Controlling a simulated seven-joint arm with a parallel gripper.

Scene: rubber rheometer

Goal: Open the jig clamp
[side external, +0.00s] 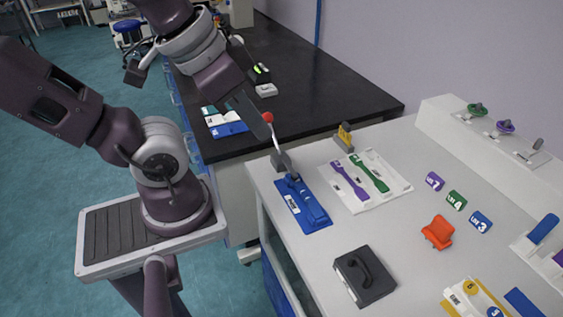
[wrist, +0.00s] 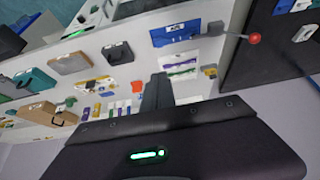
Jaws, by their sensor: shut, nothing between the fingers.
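The jig (side external: 317,214) is a blue block on the near-left corner of the light bench. Its grey clamp (side external: 282,160) sits at the far end, with a thin lever rising from it to a red ball knob (side external: 268,117). In the wrist view the blue jig (wrist: 176,33) is at the top middle and the red knob (wrist: 255,38) is right of it. My gripper (side external: 266,134) is shut and empty, its tips overlapping the lever just below the knob in the side view. In the wrist view my gripper (wrist: 157,88) appears apart from the knob, left of it.
A white tray (side external: 391,203) with a purple and a green tool lies right of the jig. A yellow-and-grey item (side external: 344,137) stands behind it. A dark box (side external: 364,277) is in front. A black-topped bench (side external: 315,85) adjoins behind, with a small device (side external: 259,73) on it.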

